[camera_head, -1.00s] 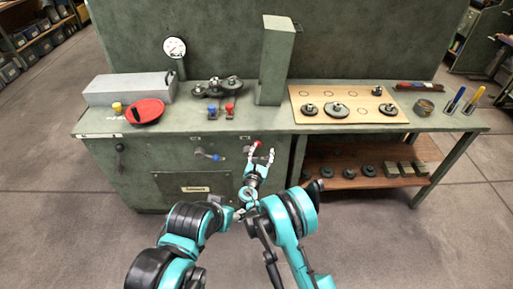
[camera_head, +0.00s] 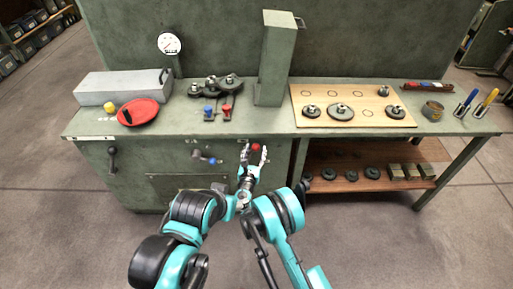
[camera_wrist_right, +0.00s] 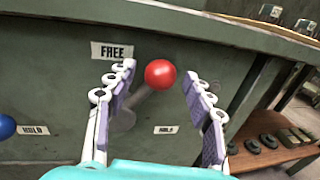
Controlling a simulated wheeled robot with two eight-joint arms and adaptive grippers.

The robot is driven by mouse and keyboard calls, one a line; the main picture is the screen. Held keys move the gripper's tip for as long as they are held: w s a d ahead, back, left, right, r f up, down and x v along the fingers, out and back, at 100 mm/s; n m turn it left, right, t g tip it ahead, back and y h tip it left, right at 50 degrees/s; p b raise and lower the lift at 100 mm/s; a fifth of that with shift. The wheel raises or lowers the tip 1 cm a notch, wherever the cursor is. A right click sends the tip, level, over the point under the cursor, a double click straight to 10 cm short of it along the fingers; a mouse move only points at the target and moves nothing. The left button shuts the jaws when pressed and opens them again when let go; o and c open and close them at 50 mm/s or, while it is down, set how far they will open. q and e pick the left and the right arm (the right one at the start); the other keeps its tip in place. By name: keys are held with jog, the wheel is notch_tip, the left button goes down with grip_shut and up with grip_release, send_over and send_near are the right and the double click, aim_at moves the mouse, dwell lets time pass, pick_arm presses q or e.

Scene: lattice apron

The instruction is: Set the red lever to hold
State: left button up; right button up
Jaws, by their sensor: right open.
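The red lever's ball knob (camera_head: 255,147) is on the cabinet front below the worktop. In the right wrist view the red knob (camera_wrist_right: 160,73) lies between and slightly beyond my fingertips, with its grey arm slanting down-left to a pivot. A FREE label (camera_wrist_right: 112,51) is up-left of the knob and a HOLD label (camera_wrist_right: 166,130) is below it. My right gripper (camera_head: 254,155) is open, its fingers on either side of the knob; the right gripper (camera_wrist_right: 158,85) shows no visible contact with it. My left gripper cannot be made out.
A blue-knobbed lever (camera_head: 212,160) is left of the red one, with its own HOLD label (camera_wrist_right: 34,130). The worktop (camera_head: 270,119) overhangs above. A lower wooden shelf (camera_head: 340,178) with discs and blocks is to the right. A black handle (camera_head: 112,158) is far left.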

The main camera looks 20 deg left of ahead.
jog(key=shift+s+r, duration=0.15)
jog(key=shift+c, duration=0.9)
grip_shut()
